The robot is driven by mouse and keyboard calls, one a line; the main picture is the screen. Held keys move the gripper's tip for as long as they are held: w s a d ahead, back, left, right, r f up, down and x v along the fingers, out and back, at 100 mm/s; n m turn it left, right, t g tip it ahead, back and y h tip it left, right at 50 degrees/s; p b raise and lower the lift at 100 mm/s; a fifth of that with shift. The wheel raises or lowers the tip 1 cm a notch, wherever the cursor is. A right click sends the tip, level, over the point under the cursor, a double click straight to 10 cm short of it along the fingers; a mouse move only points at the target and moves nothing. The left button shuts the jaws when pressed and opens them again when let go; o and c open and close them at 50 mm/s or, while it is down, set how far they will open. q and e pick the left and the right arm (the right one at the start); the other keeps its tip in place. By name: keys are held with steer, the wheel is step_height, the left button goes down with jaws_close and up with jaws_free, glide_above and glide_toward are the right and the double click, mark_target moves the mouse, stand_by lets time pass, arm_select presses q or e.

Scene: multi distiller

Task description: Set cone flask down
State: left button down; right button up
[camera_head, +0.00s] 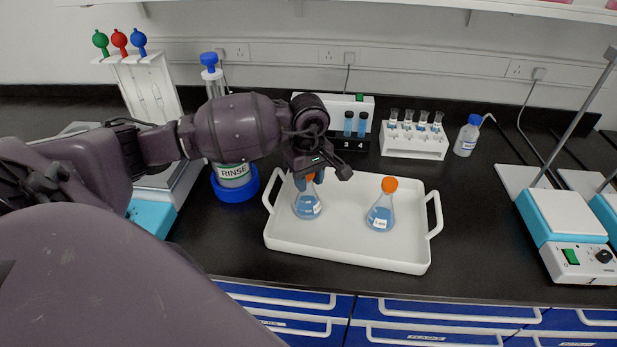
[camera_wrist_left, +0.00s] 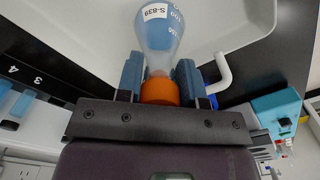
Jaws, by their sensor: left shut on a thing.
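A cone flask (camera_head: 307,205) with blue liquid and an orange stopper is at the left part of the white tray (camera_head: 345,255). My left gripper (camera_head: 308,180) comes from above and is shut on this flask at its stopper and neck. In the left wrist view the flask (camera_wrist_left: 160,32) with label S-839 sits between the two blue fingers of the gripper (camera_wrist_left: 160,80). It looks upright, over or on the tray floor; whether its base touches cannot be told. A second cone flask (camera_head: 381,212) with an orange stopper stands in the tray's right part. My right gripper is not in view.
A rinse bottle (camera_head: 234,176) in a blue base stands left of the tray. Behind are a device with blue vials (camera_head: 349,124), a white tube rack (camera_head: 414,148) and a wash bottle (camera_head: 467,136). A hotplate stirrer (camera_head: 563,215) stands at right. The bench between is clear.

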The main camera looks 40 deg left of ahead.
arm_select(q)
steer(key=shift+f, duration=0.1)
steer(key=c, duration=0.8)
jaws_free()
steer(key=shift+r, duration=0.3)
step_height(320, 180, up, 11)
steer(key=shift+f, duration=0.1)
steer(key=shift+r, duration=0.45)
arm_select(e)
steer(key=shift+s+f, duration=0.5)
